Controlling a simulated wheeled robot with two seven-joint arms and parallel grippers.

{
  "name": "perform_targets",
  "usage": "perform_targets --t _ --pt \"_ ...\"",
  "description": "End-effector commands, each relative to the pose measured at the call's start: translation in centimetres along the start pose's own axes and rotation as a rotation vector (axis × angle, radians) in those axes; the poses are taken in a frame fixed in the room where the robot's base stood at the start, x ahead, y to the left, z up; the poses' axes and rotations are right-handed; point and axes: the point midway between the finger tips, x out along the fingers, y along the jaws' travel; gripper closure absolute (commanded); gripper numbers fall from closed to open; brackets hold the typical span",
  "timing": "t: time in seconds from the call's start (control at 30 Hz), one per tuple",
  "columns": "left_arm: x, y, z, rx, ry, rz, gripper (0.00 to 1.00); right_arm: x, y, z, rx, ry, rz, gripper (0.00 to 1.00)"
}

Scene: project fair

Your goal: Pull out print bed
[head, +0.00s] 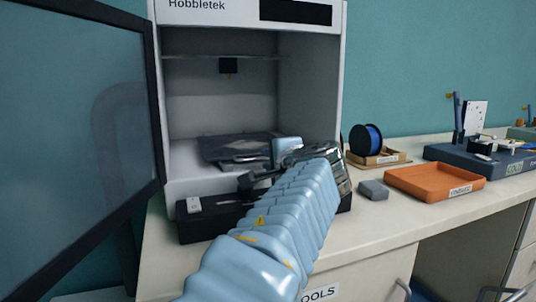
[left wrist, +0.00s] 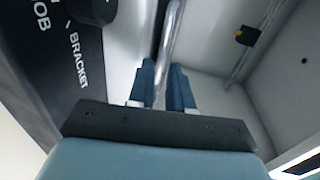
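The open printer (head: 220,98) stands in the middle of the head view. Its print bed (head: 225,150) is a dark flat plate low inside the chamber. My left gripper (head: 270,162) is at the right front of the bed, and its hand and arm hide part of the bed's front. In the left wrist view, my left gripper's blue fingers (left wrist: 161,72) sit close on both sides of a shiny metal bar (left wrist: 172,30), with no clear gap. The bar looks like a handle. Where it joins the bed is hidden. My right gripper is in neither view.
The printer's door (head: 75,140) stands open at the left. A black box (head: 210,222) sits low at the printer's front. A blue spool (head: 366,138), a small grey block (head: 373,190) and an orange tray (head: 433,181) are on the counter to the right.

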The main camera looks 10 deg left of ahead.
Motion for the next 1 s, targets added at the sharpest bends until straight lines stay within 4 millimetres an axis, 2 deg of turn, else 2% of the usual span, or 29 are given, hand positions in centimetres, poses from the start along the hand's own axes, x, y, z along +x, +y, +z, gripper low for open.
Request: perform_targets --t 0.1,0.2,0.53,0.67,1.0 --pt "1.7 -0.1 0.0 -0.001 -0.002 0.000 0.80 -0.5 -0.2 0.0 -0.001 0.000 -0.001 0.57" --pt "2.5 -0.1 0.0 -0.001 0.000 0.000 0.80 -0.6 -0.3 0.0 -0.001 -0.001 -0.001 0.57" --pt "2.8 0.0 -0.1 -0.001 0.002 0.000 0.80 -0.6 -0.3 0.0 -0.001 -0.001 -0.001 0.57" --pt "2.8 0.0 0.0 -0.001 0.001 0.000 1.00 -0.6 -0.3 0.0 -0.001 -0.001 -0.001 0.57" --pt "2.8 0.0 0.0 -0.001 0.001 0.001 1.00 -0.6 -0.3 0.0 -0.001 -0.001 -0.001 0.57"
